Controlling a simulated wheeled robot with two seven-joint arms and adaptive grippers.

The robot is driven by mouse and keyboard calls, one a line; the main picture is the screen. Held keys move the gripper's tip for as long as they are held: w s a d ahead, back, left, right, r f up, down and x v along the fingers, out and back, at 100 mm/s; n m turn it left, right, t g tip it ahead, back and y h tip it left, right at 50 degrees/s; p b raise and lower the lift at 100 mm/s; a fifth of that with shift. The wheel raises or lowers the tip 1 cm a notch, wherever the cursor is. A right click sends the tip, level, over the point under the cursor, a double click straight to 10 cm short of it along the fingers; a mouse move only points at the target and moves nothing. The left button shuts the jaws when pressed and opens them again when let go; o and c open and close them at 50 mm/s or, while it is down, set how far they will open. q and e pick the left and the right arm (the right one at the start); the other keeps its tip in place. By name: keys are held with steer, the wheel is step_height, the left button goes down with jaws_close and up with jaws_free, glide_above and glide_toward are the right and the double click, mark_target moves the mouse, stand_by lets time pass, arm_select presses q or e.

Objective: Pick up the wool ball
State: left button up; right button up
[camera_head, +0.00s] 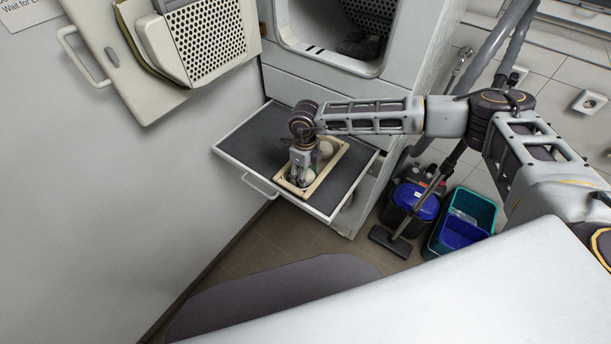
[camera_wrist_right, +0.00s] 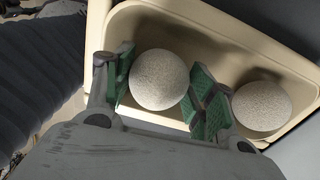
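A pale, speckled wool ball (camera_wrist_right: 159,79) sits in a cream tray (camera_wrist_right: 215,23) in the right wrist view, with a second similar ball (camera_wrist_right: 262,106) beside it to the right. In the head view the tray (camera_head: 326,178) rests on the dark pull-out shelf, and a ball (camera_head: 307,177) shows partly behind my gripper. My right gripper (camera_head: 299,180) points down into the tray. Its green-padded fingers (camera_wrist_right: 166,88) stand open on either side of the first ball; firm contact cannot be made out. My left gripper is not in view.
The pull-out shelf (camera_head: 252,150) extends from below the open dryer drum (camera_head: 335,35). An open door (camera_head: 160,50) hangs at the upper left. A blue vacuum cleaner (camera_head: 415,200) and a teal bucket (camera_head: 474,208) stand on the floor to the right.

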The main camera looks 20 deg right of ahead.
steer(key=c, duration=0.3)
steer(key=shift+r, duration=0.2)
steer(key=shift+r+b, duration=1)
steer(key=shift+r, duration=3.85)
